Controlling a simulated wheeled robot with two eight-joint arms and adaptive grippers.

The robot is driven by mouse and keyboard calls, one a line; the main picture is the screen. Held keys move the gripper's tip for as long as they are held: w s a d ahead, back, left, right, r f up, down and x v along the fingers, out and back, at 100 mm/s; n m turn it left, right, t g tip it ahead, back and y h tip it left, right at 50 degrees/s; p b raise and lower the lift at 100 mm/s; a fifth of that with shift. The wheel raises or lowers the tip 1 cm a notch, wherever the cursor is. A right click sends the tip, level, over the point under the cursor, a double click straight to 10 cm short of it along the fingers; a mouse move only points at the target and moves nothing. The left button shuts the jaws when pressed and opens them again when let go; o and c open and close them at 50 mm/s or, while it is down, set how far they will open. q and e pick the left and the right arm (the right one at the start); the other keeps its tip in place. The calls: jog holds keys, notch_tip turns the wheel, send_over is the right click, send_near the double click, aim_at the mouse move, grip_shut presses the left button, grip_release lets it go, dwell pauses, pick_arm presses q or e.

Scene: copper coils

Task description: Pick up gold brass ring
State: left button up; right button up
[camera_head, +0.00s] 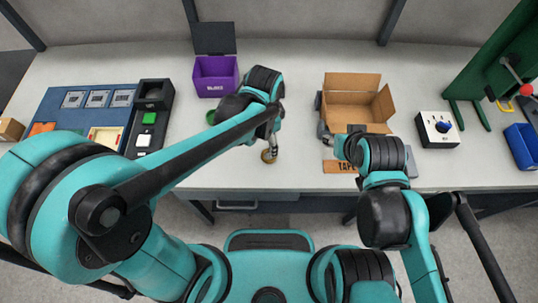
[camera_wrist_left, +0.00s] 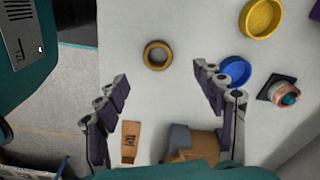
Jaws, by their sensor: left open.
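The gold brass ring (camera_wrist_left: 147,57) lies flat on the light table in the left wrist view, just beyond my left fingertips and near the middle between them. My left gripper (camera_wrist_left: 160,76) is open, with empty space between its fingers. In the head view the left gripper (camera_head: 271,138) points down near the table's front edge, and the ring (camera_head: 269,157) shows small at its tips. The gripper partly hides the ring there. My right arm reaches in beside the cardboard box, and its wrist hides its fingers.
A yellow dish (camera_wrist_left: 262,17), a blue dish (camera_wrist_left: 238,72) and a copper-coloured part (camera_wrist_left: 281,90) lie near the ring. A purple bin (camera_head: 215,78) stands behind the left gripper. An open cardboard box (camera_head: 350,106) and a tape-labelled piece (camera_head: 338,167) are to the right.

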pick_arm(q)
jog(key=shift+m, duration=0.3)
jog(key=f+b, duration=0.1)
jog(key=f, duration=0.2)
jog(key=f+b, duration=0.1)
jog(key=f, duration=0.2)
jog(key=f+b, duration=0.1)
jog(key=f, duration=0.1)
jog(key=shift+d+f+b, duration=0.3)
jog(key=shift+f+b, duration=0.1)
jog(key=shift+r, duration=0.1)
jog(key=shift+c, duration=0.6)
jog(key=c, duration=1.3)
